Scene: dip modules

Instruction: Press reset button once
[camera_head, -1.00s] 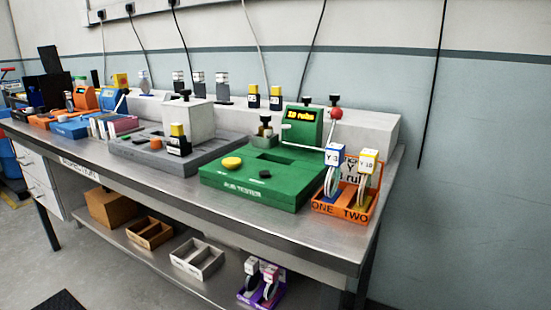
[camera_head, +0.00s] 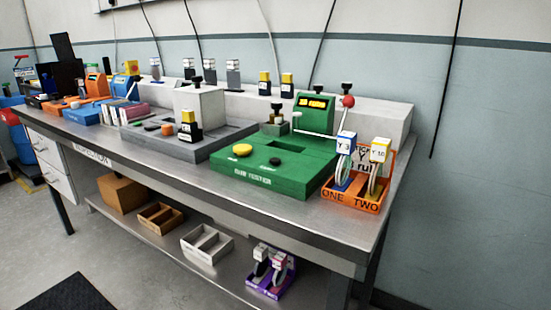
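A green tester (camera_head: 262,180) stands on the metal bench, with a display box (camera_head: 314,118) at its back showing lit yellow text too small to read. On its top are a round yellow button (camera_head: 242,150) and a small black button (camera_head: 274,162). I cannot tell from any label which one is the reset button. A lever with a red ball (camera_head: 348,101) rises at the tester's right. A grey station (camera_head: 200,143) with an orange button (camera_head: 167,130) stands to its left. Neither of my grippers is in view.
An orange two-slot tray (camera_head: 359,204) with tagged items stands at the bench's right end. Blue and orange stations (camera_head: 82,117) stand at the far left. The lower shelf holds boxes (camera_head: 207,243) and a purple tray (camera_head: 270,284). Floor in front is mostly clear.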

